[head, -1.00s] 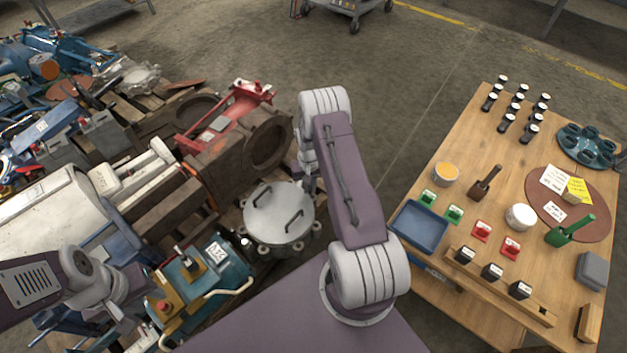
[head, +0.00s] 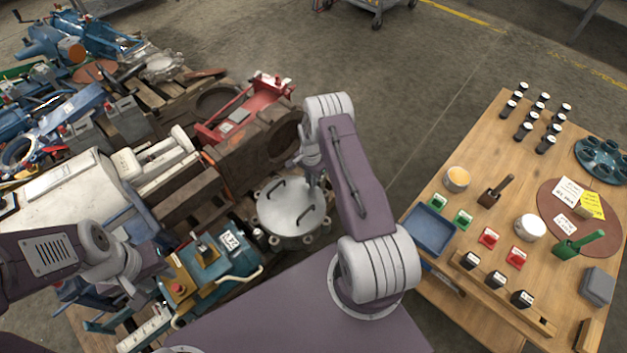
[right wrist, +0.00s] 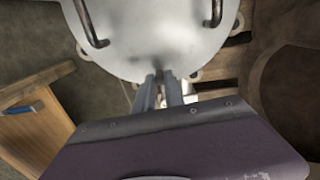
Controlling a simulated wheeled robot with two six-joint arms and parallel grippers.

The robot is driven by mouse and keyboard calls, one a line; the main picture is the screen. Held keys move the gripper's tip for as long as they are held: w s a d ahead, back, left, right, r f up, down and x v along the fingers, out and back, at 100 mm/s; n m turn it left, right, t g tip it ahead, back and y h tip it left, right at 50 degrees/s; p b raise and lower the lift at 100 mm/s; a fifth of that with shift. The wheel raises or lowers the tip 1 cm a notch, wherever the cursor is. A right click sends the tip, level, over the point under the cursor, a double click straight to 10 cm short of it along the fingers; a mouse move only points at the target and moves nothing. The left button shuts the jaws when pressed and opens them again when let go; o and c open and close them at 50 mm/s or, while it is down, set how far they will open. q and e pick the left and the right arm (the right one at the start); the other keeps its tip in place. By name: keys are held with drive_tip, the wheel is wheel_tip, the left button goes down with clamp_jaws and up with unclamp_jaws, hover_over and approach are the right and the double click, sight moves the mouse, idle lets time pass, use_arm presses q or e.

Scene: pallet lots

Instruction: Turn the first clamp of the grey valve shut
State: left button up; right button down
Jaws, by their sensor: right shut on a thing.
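The grey valve is most likely the round grey body with a flat lid (head: 287,210) and two dark bar handles, standing among pallet goods left of my right arm. Small rounded clamps sit around its rim. My right gripper (right wrist: 160,82) is at the lid's far right edge in the head view. In the right wrist view its fingers are shut on a small dark piece at the rim, which seems to be a clamp, mostly hidden. The lid (right wrist: 150,35) fills the top of that view. My left gripper (head: 150,262) hangs over the pallet goods at left, its fingers unclear.
A blue-teal machine (head: 222,265) stands close left of the valve, and a brown block with a red frame (head: 243,110) lies behind. A wooden table (head: 470,215) with a blue tray (head: 430,231) and small parts stands right. Bare floor lies between.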

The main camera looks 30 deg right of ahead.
drive_tip(key=shift+w+m, duration=0.25)
drive_tip(key=shift+m, duration=0.25)
drive_tip(key=c, duration=1.4)
unclamp_jaws()
wheel_tip(320, 180, up, 9)
drive_tip(key=p, duration=0.4)
drive_tip(key=shift+p, duration=0.4)
